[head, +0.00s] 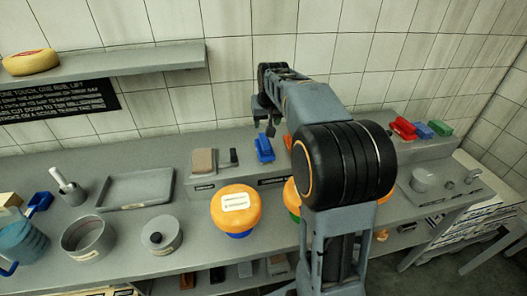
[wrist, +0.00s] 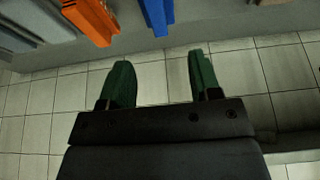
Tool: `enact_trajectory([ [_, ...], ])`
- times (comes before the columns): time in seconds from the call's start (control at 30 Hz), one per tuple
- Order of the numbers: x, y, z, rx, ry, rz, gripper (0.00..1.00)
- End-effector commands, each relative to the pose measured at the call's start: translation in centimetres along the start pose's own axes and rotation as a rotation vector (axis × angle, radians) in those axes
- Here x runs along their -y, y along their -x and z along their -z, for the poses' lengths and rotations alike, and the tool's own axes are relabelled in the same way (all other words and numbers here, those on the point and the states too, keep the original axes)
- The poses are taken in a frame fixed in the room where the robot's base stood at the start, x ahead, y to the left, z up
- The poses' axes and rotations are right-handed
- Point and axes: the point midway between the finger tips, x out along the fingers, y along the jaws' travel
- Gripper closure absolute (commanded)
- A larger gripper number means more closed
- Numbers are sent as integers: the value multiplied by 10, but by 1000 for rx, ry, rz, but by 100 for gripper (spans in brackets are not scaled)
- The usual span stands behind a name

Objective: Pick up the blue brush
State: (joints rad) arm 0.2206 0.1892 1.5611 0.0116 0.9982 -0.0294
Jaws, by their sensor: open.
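A blue block-shaped thing, which looks like the blue brush (head: 264,148), stands on the raised back ledge of the counter in the head view. In the wrist view a blue piece, apparently the same brush (wrist: 157,14), shows at the top edge, partly cut off. My gripper (head: 266,122) is just above and behind the brush, close to the tiled wall. In the wrist view my gripper (wrist: 160,82) has its two green fingers wide apart with nothing between them. The brush lies beyond the fingertips, apart from them.
An orange piece (wrist: 92,20) is beside the brush in the wrist view. A tan block (head: 203,161) stands left of it on the ledge. Red (head: 402,128), blue (head: 424,131) and green (head: 440,128) pieces are at the right.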

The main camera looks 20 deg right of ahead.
Motion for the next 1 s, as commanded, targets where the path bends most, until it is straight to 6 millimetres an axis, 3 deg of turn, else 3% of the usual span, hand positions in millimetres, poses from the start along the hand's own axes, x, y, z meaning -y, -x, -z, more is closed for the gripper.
enact_trajectory([
  [0.4,-3,-70,5,4,-4,-2,43],
  [0.73,-4,-91,5,3,-4,-2,43],
  [1.0,-6,-126,5,3,-4,-2,43],
])
